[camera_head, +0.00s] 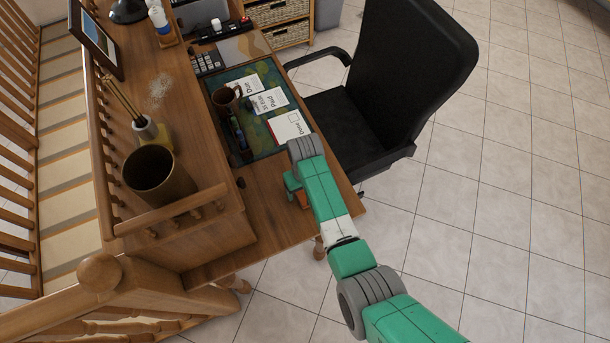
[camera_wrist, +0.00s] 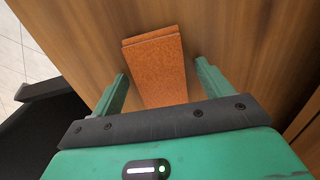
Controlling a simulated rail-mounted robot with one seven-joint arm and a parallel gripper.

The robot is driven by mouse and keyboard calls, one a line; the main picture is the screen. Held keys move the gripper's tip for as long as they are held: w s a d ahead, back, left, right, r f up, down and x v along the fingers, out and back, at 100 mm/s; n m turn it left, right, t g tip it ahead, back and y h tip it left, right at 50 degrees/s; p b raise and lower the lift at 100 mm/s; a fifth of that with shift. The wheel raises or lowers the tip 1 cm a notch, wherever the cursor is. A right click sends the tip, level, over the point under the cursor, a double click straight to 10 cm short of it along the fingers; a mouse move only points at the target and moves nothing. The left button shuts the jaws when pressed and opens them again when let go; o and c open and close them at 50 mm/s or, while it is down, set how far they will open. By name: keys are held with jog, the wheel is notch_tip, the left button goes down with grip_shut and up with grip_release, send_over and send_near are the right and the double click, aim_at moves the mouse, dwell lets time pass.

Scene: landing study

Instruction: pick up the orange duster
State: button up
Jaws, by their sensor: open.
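The orange duster (camera_wrist: 158,70) is a flat block in the wrist view, lying on the wooden desk. My gripper (camera_wrist: 158,82) is open, with one green finger on each side of the duster. I cannot tell how far the fingertips are above the desk. In the head view my gripper (camera_head: 297,190) is over the near right part of the desk, and only a small orange-brown bit of the duster (camera_head: 304,198) shows beside it.
The desk (camera_head: 265,205) holds a mat with cards (camera_head: 287,127), a brown mug (camera_head: 226,98) and a calculator (camera_head: 207,62). A raised shelf carries a dark bin-like cup (camera_head: 158,176) and a brush holder (camera_head: 146,128). A black chair (camera_head: 345,120) stands at the desk's right.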

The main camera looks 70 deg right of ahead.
jog(key=c, duration=1.1)
jog(key=shift+o, duration=0.2)
jog(key=shift+d+r, duration=0.1)
jog(key=shift+r, duration=0.4)
jog(key=r+p, duration=0.1)
jog(key=r, duration=0.2)
jog(key=shift+s+a+p, duration=0.2)
jog(key=shift+a+p, duration=0.15)
jog(key=shift+p, duration=0.05)
jog(key=s+a+r+p, duration=0.1)
jog(key=s+a+p, duration=0.2)
jog(key=s+a, duration=0.7)
jog(key=shift+s+a, duration=0.15)
jog(key=shift+a, duration=0.45)
